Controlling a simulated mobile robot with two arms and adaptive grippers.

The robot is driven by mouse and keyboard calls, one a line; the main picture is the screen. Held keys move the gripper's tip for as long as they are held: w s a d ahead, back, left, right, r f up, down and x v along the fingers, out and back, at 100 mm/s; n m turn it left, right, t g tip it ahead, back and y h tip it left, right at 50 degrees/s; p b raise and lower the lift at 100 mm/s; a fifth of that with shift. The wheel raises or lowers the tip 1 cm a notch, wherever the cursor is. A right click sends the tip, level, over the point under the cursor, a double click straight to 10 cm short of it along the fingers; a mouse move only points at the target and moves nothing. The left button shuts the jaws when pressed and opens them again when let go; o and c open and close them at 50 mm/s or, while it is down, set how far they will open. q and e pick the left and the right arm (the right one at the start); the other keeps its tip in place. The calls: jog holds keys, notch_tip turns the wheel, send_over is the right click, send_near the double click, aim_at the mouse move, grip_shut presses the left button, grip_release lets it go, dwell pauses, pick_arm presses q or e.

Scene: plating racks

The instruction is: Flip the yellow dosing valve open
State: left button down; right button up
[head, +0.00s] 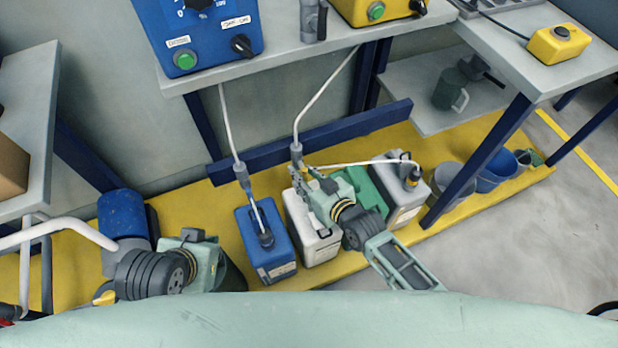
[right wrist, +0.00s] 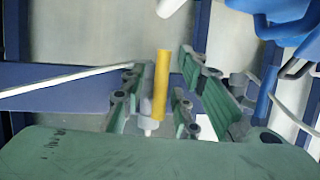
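The yellow dosing valve's lever (right wrist: 161,86) shows in the right wrist view as an upright yellow bar above a pale fitting. My right gripper (right wrist: 157,72) is open, with a finger on each side of the lever. Gaps show between the lever and both fingers, so it does not look gripped. In the head view my right gripper (head: 312,186) is over the white canister, just below a grey hose fitting (head: 296,153); the yellow lever cannot be made out there. My left gripper (head: 207,262) is low at the left, its fingers hidden.
A blue canister (head: 275,262), a white canister (head: 318,248) and a grey-white canister (head: 405,210) stand on the yellow platform (head: 355,262). Thin white hoses run between the bench (head: 280,60) and the canisters. A blue beam (head: 330,140) crosses behind.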

jog(key=v, duration=1.2)
jog(key=shift+s, duration=0.1)
